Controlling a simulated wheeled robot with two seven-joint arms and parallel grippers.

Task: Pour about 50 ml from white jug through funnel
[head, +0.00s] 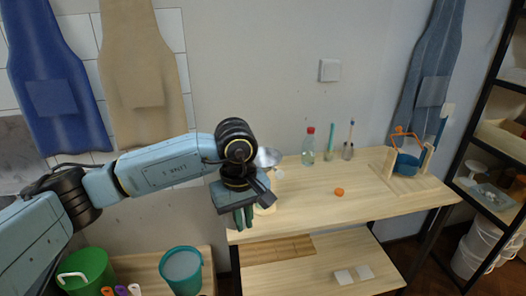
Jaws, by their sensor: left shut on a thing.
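My left gripper (243,218) is at the left end of the wooden table, fingers pointing down. It is shut on a pale thing, taken to be the white jug (265,209), which shows only as a cream edge beside the fingers. The rest of it is hidden behind the gripper. The liquid level in the jug cannot be seen. My right gripper is not in view.
Green (86,270) and teal (182,270) buckets are lower left.

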